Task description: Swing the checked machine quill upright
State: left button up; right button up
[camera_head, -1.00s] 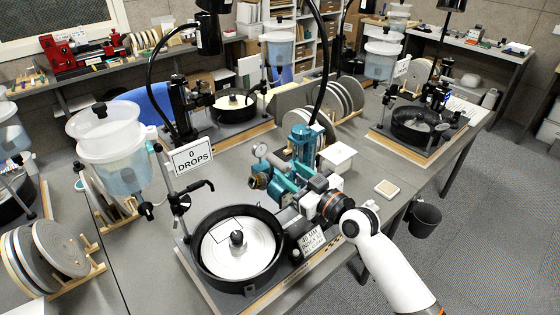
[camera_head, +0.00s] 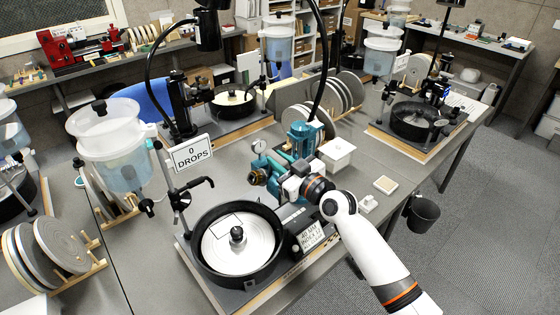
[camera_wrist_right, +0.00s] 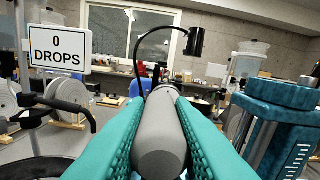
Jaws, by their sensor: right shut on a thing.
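The near faceting machine carries a round pan with a metal lap (camera_head: 238,245), a teal mast head (camera_head: 303,138) and a small dial gauge (camera_head: 259,146). My right gripper (camera_head: 278,182) is beside the mast, behind the pan in the picture. In the right wrist view its teal fingers (camera_wrist_right: 160,125) are shut on the quill (camera_wrist_right: 162,135), a grey rounded cylinder pointing away from me. In the head view the fingers hide most of the quill; a brass-coloured end (camera_head: 257,177) shows at their left. My left gripper is not in view.
A "0 DROPS" sign (camera_head: 192,153) and a water tank (camera_head: 110,145) stand left of the pan. A white box (camera_head: 337,153) is right of the mast. Other machines stand behind.

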jog(key=w+d+m+b, duration=0.1)
jog(key=d+m+b, duration=0.1)
jog(key=m+b, duration=0.1)
jog(key=shift+w+d+f+m, duration=0.15)
jog(key=shift+w+f+m, duration=0.15)
jog(key=shift+w+f, duration=0.05)
jog(key=shift+w+d+f+m+b, duration=0.2)
jog(key=shift+w+d+m+b, duration=0.25)
jog(key=shift+m+b, duration=0.35)
jog(key=shift+w+d+f+m+b, duration=0.25)
jog(key=shift+d+m+b, duration=0.3)
jog(key=shift+m, duration=0.35)
jog(key=o, duration=0.9)
jog(key=shift+r, duration=0.1)
